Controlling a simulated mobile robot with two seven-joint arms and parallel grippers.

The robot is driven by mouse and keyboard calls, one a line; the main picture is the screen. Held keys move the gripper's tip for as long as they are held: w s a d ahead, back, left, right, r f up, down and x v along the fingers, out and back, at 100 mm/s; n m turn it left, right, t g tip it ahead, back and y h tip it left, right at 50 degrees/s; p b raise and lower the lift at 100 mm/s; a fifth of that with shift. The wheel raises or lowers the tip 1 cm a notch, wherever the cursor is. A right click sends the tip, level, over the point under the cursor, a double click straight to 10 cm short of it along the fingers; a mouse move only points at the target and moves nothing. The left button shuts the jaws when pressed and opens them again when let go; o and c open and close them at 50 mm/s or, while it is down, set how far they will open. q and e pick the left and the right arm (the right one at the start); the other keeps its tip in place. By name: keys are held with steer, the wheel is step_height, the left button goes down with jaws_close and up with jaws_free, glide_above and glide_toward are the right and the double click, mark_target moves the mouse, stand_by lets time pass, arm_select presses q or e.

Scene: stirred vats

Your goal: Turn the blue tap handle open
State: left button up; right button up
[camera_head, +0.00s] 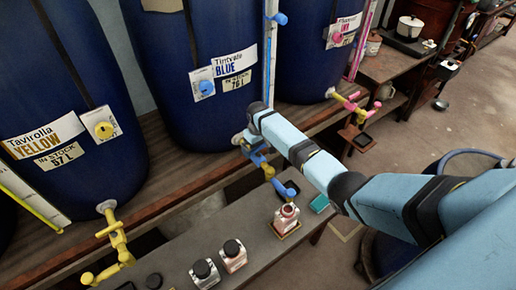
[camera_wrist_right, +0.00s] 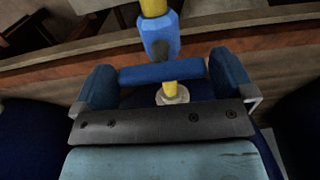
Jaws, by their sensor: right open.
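The blue tap (camera_head: 262,160) sticks out low from the front of the blue-labelled vat (camera_head: 190,90). In the right wrist view, the blue tap handle (camera_wrist_right: 163,73) is a crossbar lying between the fingers of my right gripper (camera_wrist_right: 166,84). The gripper is open, with one dark blue finger near each end of the bar; whether either touches it is unclear. The tap's blue body and yellow pipe show above the bar, and a pale round flange (camera_wrist_right: 172,95) below. In the head view, my right gripper (camera_head: 252,136) is small and partly hidden by its arm. My left gripper is not in view.
The yellow tap (camera_head: 116,238) is at left and the pink tap (camera_head: 353,106) at right. A grey bench (camera_head: 262,226) in front holds several small bottles, including an open one (camera_head: 287,217), and dark caps. A dark blue barrel (camera_head: 382,248) stands at lower right.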

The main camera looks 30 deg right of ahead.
steer(key=shift+f, duration=0.3)
steer(key=c, duration=0.6)
steer(key=shift+c, duration=0.2)
